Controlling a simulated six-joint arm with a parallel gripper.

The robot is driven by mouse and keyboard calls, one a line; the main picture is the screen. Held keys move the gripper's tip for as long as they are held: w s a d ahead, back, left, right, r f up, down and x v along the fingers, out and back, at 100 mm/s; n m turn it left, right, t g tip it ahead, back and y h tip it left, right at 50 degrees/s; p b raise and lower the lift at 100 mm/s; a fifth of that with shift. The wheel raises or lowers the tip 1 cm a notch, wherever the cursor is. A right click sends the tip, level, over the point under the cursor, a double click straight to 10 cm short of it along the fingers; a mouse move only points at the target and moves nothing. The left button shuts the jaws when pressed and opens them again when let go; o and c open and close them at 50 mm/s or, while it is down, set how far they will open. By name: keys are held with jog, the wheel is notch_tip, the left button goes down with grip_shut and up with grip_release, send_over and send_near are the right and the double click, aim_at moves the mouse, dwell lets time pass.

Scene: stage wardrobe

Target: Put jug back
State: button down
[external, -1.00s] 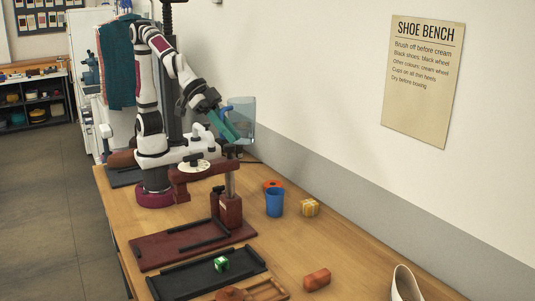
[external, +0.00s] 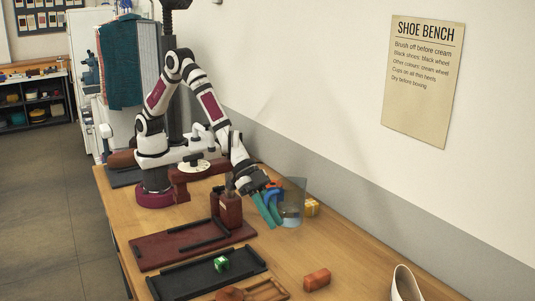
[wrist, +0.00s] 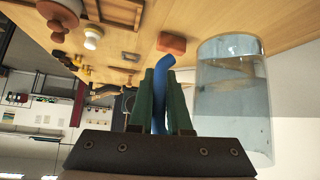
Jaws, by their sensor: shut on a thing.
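The jug (external: 292,202) is clear, pale blue glass with a blue handle. In the external view it is low over the right part of the bench, close to upright; I cannot tell whether its base touches the bench. My gripper (external: 267,209) has green fingers and is shut on the handle. In the wrist view, the blue handle (wrist: 165,68) sits between the fingers of my gripper (wrist: 160,85), and the clear body of the jug (wrist: 232,100) is to the right.
The blue cup is mostly hidden there. A maroon stand (external: 228,212) is left of the gripper. A black tray (external: 185,280), a brown-orange block (external: 317,279) and a white shoe (external: 405,285) lie nearer the camera. Bench between jug and block is clear.

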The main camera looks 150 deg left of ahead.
jog(key=a+f, duration=0.2)
jog(key=a, duration=0.1)
jog(key=a+f, duration=0.2)
jog(key=a, duration=0.2)
jog(key=w+a+f, duration=0.1)
jog(key=a+f, duration=0.1)
jog(key=a, duration=0.1)
jog(key=shift+a+f, duration=0.1)
jog(key=shift+a, duration=0.05)
jog(key=shift+a+f, duration=0.2)
jog(key=shift+f, duration=1.9)
jog(key=c, duration=0.9)
grip_release()
jog(key=shift+f, duration=0.15)
jog(key=shift+o, duration=0.2)
jog(key=shift+r, duration=0.2)
jog(key=v, duration=1.2)
